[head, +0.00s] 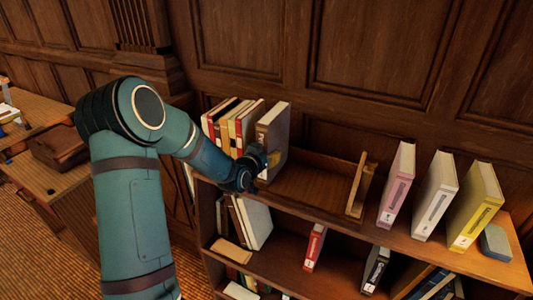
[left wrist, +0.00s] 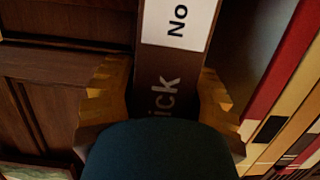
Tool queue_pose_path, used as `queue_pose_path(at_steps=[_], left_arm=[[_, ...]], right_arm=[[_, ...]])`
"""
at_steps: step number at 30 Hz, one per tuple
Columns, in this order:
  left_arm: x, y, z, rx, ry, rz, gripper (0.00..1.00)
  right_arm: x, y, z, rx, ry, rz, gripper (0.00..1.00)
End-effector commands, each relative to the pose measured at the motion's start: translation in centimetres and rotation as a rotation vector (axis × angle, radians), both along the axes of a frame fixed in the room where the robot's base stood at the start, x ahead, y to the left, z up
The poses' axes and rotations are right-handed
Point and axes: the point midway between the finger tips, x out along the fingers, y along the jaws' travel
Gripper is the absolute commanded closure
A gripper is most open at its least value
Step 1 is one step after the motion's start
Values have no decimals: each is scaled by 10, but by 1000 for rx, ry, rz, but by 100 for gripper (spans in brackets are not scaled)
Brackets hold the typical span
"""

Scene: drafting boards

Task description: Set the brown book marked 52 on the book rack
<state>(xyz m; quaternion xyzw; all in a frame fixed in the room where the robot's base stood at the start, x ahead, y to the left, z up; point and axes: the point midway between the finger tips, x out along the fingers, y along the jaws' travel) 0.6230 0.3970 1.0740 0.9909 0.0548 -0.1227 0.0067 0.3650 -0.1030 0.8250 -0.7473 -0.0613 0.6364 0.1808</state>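The brown book (head: 278,128) stands nearly upright at the right end of the row in the book rack (head: 312,192). A white label with "No" shows there; the number is out of view. The rack's right end piece (head: 357,188) stands apart from the book. My right gripper is not in view.
Several red, cream and dark books (head: 232,125) stand left of the brown book. The rack is bare to its right. Pink (head: 397,187), white (head: 435,197) and yellow (head: 476,208) books stand right of the rack, near a grey-blue box (head: 495,243). Lower shelves hold more books.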

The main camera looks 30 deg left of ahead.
Motion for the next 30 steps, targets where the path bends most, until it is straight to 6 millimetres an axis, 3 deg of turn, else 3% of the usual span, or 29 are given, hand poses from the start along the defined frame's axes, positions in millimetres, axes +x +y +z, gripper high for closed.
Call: queue_pose_path(at_steps=[14,30], left_arm=[[-1,0,3,0,1,0,33],[-96,-10,26,0,0,2,33]], right_arm=[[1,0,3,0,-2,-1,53],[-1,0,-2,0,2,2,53]])
